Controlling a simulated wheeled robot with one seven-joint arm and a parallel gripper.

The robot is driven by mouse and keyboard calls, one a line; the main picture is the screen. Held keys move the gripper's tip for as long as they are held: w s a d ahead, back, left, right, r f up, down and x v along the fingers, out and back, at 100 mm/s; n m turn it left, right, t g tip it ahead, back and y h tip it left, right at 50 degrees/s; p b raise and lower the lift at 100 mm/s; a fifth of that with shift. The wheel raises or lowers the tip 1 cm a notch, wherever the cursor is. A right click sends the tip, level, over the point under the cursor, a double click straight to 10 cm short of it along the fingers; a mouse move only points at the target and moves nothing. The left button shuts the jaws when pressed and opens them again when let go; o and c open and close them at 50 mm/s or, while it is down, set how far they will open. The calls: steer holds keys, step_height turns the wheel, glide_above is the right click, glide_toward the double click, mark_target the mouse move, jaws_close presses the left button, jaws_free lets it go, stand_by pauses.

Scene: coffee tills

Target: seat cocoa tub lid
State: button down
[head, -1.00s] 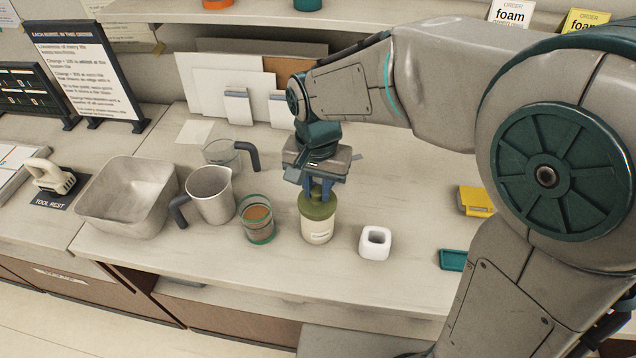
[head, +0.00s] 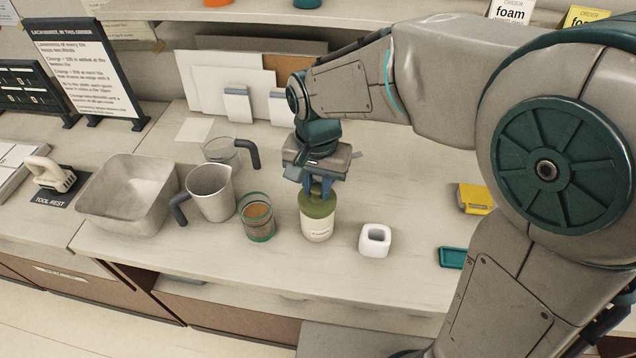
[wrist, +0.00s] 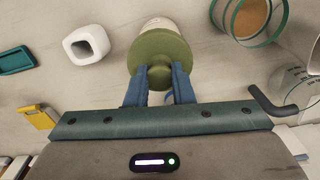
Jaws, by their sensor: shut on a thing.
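The cocoa tub (head: 317,228) is a cream cylinder with a label, upright on the counter. Its olive-green lid (head: 318,205) sits over the tub's top, and in the wrist view the lid (wrist: 160,52) hides most of the tub (wrist: 158,23). My gripper (head: 319,188) points down from above with its blue fingers shut on the lid's raised grip. In the wrist view the gripper (wrist: 160,76) has a finger on each side of that grip. I cannot tell whether the lid is fully down on the rim.
A glass of brown powder (head: 257,222) stands close left of the tub, and a white square holder (head: 375,241) close right. A metal jug (head: 211,194), a glass jug (head: 222,153) and a basin (head: 130,195) stand farther left. A teal tray (head: 453,258) and yellow item (head: 475,199) lie right.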

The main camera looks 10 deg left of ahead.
steer(key=shift+f, duration=0.15)
steer(key=shift+f+b, duration=0.6)
steer(key=shift+f, duration=0.1)
steer(key=c, duration=1.2)
jaws_free()
steer(key=shift+o, duration=0.2)
steer(key=shift+r, duration=0.1)
step_height(320, 180, up, 14)
steer(key=shift+f, duration=0.2)
